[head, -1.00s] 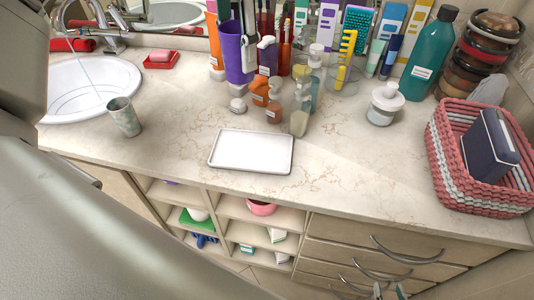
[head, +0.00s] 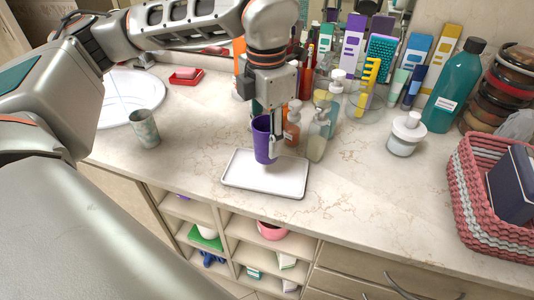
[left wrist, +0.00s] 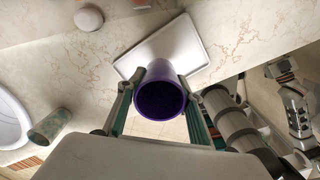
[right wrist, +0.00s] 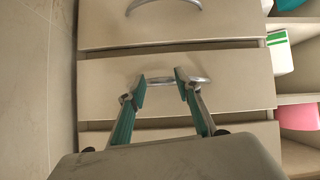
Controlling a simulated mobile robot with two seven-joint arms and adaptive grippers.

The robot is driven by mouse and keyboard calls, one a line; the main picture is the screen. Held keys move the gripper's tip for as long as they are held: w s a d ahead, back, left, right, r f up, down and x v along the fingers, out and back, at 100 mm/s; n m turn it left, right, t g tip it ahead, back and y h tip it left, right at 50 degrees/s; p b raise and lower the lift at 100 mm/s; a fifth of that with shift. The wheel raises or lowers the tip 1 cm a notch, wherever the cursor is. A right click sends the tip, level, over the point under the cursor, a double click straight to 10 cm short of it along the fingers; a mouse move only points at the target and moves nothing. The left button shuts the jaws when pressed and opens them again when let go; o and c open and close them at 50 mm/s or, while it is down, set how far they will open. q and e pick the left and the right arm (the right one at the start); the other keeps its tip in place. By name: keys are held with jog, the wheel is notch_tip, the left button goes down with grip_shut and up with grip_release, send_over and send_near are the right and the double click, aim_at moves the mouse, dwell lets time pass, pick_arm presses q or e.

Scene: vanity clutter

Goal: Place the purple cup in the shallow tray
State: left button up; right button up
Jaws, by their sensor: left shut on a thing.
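The purple cup (head: 264,140) is upright in my left gripper (head: 264,142), which is shut on it. In the head view it overlaps the back part of the white shallow tray (head: 240,181); whether its base touches the tray I cannot tell. The left wrist view shows the cup (left wrist: 160,98) between the two fingers, its opening facing the camera and empty, with part of the tray (left wrist: 180,42) behind it. My right gripper (right wrist: 161,80) is open and empty in front of a drawer handle (right wrist: 165,80).
A marbled cup (head: 144,128) stands left by the sink (head: 115,95). Pump bottles (head: 317,135) stand close behind the tray. A white jar (head: 406,135) and a pink woven basket (head: 470,200) are to the right. The counter between tray and basket is clear.

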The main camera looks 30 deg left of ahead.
aim_at(267, 154)
pick_arm(q)
jog(key=shift+f, duration=2.45)
jog(key=shift+f, duration=0.15)
jog(key=o, duration=1.2)
jog(key=shift+c, duration=0.2)
notch_tip(267, 154, up, 12)
jog(key=shift+s, duration=0.15)
